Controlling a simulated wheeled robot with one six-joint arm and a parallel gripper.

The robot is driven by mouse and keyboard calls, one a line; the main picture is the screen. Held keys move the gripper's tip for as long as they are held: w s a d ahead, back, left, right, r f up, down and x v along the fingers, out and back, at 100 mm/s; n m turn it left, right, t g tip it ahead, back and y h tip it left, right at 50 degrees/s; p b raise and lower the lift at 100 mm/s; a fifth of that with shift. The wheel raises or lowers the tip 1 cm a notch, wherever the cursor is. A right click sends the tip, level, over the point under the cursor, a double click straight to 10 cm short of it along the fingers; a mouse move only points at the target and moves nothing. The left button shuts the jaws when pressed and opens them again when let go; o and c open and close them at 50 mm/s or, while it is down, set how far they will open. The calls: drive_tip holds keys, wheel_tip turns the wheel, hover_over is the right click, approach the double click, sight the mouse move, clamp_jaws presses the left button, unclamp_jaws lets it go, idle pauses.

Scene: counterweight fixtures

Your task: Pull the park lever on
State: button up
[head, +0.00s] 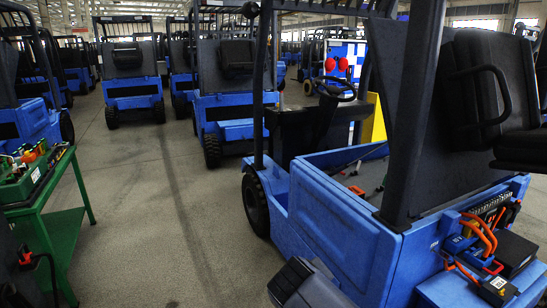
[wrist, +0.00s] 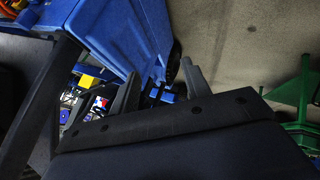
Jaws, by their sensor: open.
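The nearest blue vehicle (head: 340,235) fills the right of the head view, with a black steering wheel (head: 334,90) and an open floor well. In the well, a thin grey rod (head: 362,161) and a small orange-red piece (head: 357,190) show. I cannot tell which part is the park lever. In the wrist view, my gripper (wrist: 160,88) is open, its two dark fingers apart, with no object seen held between them. The vehicle's blue body (wrist: 115,35) shows beyond the fingers, apart from them as far as I can tell.
A green table (head: 60,225) with a green toolbox (head: 25,178) stands at the left. Orange cables (head: 480,235) and boxes crowd the near vehicle's rear. More blue vehicles (head: 133,88) are parked behind. Bare floor (head: 150,200) lies between table and vehicle.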

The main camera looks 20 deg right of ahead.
drive_tip(key=w+d+g+h+b, duration=0.1)
drive_tip(key=d+h, duration=0.1)
drive_tip(key=d, duration=0.1)
drive_tip(key=w+d+r+h+b, duration=0.1)
drive_tip(key=d+h, duration=0.1)
drive_tip(key=d, duration=0.1)
drive_tip(key=d+g+h+b, duration=0.1)
drive_tip(key=d+h, duration=0.1)
drive_tip(key=d, duration=0.2)
drive_tip(key=shift+w+d+r+g+b, duration=0.1)
drive_tip(key=shift+w+r+g+b, duration=0.2)
drive_tip(key=shift+w+r+b, duration=0.1)
drive_tip(key=c, duration=0.5)
drive_tip(key=d+r+h+b, duration=0.1)
drive_tip(key=d+r+h, duration=0.1)
drive_tip(key=w+d+r+g+h+b, duration=0.1)
drive_tip(key=r+h, duration=0.1)
drive_tip(key=r, duration=0.1)
drive_tip(key=w+d+r+m+h+b, duration=0.1)
drive_tip(key=d+r+h, duration=0.1)
drive_tip(key=h, duration=0.1)
drive_tip(key=shift+w+d+r+g, duration=0.1)
drive_tip(key=shift+d+r+g, duration=0.1)
drive_tip(key=shift+d+g, duration=0.15)
clamp_jaws()
drive_tip(key=shift+r, duration=0.3)
